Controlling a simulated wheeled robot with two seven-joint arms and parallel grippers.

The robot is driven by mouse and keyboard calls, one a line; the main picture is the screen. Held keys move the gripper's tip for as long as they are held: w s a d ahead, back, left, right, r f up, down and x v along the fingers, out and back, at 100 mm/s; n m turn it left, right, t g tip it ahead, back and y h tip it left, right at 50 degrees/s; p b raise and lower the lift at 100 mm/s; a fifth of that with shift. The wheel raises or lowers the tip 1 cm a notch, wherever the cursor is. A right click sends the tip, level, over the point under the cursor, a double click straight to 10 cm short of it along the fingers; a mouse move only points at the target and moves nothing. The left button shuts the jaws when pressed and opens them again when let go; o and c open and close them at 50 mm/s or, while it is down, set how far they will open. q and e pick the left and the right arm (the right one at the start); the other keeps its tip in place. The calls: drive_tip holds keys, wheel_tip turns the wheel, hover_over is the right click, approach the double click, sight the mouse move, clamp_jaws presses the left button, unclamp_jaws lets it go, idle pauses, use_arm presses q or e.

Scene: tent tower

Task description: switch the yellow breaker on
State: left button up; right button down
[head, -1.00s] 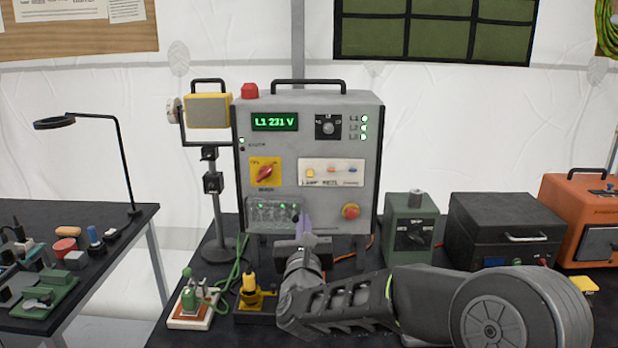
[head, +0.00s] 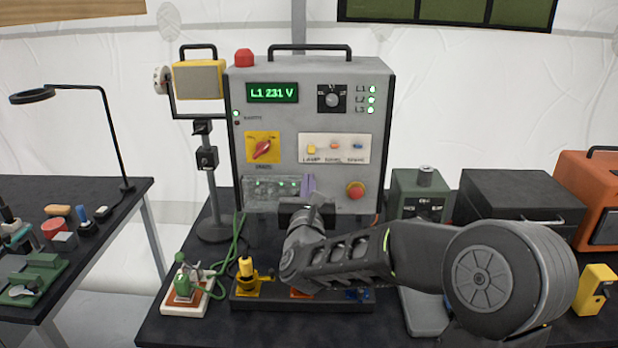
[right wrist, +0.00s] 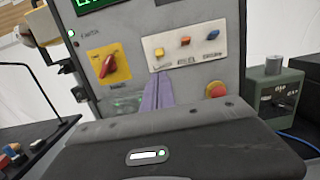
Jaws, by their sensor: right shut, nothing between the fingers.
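The yellow breaker (head: 311,149) is the left one of three small levers on a white plate (head: 345,156) on the grey cabinet. It also shows in the right wrist view (right wrist: 160,55), sitting slightly lower than the orange (head: 334,146) and blue (head: 357,146) levers. Whether it is on I cannot tell. My right gripper (head: 308,182) is shut and empty, its purple fingers pointing at the cabinet front. In the right wrist view its fingertips (right wrist: 158,80) show just below the yellow breaker, seemingly apart from it. My left gripper is out of view.
The cabinet (head: 240,160) has a red rotary switch (head: 262,149) left of the plate and a red mushroom button (head: 356,190) lower right. A clear cover (head: 265,190) with green lights is lower left. A plug stand (head: 246,275) stands in front; a green box (head: 418,190) is at right.

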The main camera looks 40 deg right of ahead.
sight(311, 150)
drive_tip(key=p+x, duration=0.3)
drive_tip(key=x, duration=0.5)
drive_tip(key=shift+s, duration=0.1)
drive_tip(key=shift+w+d, duration=0.25)
drive_tip(key=shift+w, duration=0.05)
drive_tip(key=shift+s+a+r+g+y+b, duration=0.2)
drive_tip(key=shift+g+y+b, duration=0.2)
drive_tip(key=shift+g+b, duration=0.25)
drive_tip(key=shift+r+b, duration=0.15)
drive_tip(key=shift+b, duration=0.8)
drive_tip(key=shift+s+r, duration=0.1)
drive_tip(key=shift+r, duration=0.05)
drive_tip(key=shift+a+r, duration=0.1)
drive_tip(key=shift+r, duration=0.3)
